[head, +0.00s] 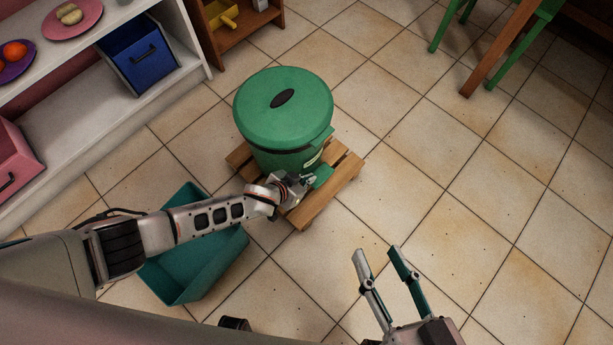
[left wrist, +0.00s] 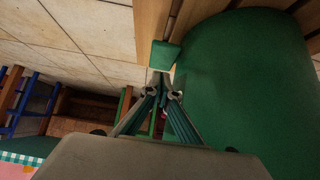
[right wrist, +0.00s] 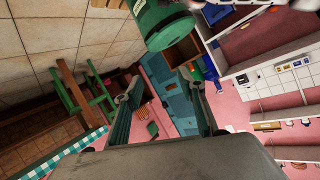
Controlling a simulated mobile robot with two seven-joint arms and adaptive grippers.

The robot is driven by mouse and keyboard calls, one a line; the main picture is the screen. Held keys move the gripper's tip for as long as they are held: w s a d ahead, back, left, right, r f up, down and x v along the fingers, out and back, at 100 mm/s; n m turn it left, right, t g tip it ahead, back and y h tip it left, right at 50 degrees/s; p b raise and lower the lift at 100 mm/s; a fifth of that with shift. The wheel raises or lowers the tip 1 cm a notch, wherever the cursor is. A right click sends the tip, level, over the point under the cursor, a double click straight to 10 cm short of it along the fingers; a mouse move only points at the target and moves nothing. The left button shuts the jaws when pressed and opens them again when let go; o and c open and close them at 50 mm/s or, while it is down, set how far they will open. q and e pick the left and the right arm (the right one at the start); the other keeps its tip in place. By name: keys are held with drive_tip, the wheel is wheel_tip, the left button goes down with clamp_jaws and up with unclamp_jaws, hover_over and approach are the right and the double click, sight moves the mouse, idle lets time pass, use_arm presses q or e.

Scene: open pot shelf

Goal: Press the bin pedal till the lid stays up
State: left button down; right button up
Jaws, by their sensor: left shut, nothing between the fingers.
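The green bin (head: 272,150) stands upright on a slatted wooden pallet (head: 345,176). Its round lid (head: 305,98), with a dark oval on top, is down. The green pedal (head: 322,174) sticks out at the bin's front foot; it also shows in the left wrist view (left wrist: 163,55). My left gripper (head: 307,179) is shut and empty, its tips right at the pedal (left wrist: 160,76); I cannot tell whether they touch it. My right gripper (head: 376,252) is open and empty above the floor, away from the bin. The bin also shows in the right wrist view (right wrist: 168,22).
A teal open crate (head: 190,275) lies on the floor beneath my left arm. A white shelf (head: 130,108) with a blue box (head: 143,55) stands at the left. A green-legged table (head: 497,50) is at the upper right. The tiled floor on the right is clear.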

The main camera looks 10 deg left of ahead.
sight(323, 173)
use_arm(q)
drive_tip(key=f, duration=0.1)
drive_tip(key=w+d+f+b, duration=0.1)
drive_tip(key=f+b, duration=0.1)
drive_tip(key=f, duration=0.1)
drive_tip(key=shift+w+d, duration=0.25)
drive_tip(key=shift+d, duration=0.15)
drive_tip(key=shift+w+d+f+b, duration=0.25)
drive_tip(key=shift+w+f+b, duration=0.05)
drive_tip(key=shift+w+b, duration=0.3)
drive_tip(key=shift+w+d, duration=0.1)
drive_tip(key=shift+w, duration=0.25)
use_arm(e)
drive_tip(key=a+m, duration=0.2)
drive_tip(key=m, duration=0.1)
drive_tip(key=s+a+m, duration=0.1)
drive_tip(key=a+m, duration=0.1)
drive_tip(key=shift+s+f+t, duration=0.1)
drive_tip(key=shift+f+t, duration=0.2)
use_arm(q)
drive_tip(key=shift+r, duration=0.1)
use_arm(e)
drive_tip(key=shift+d, duration=0.1)
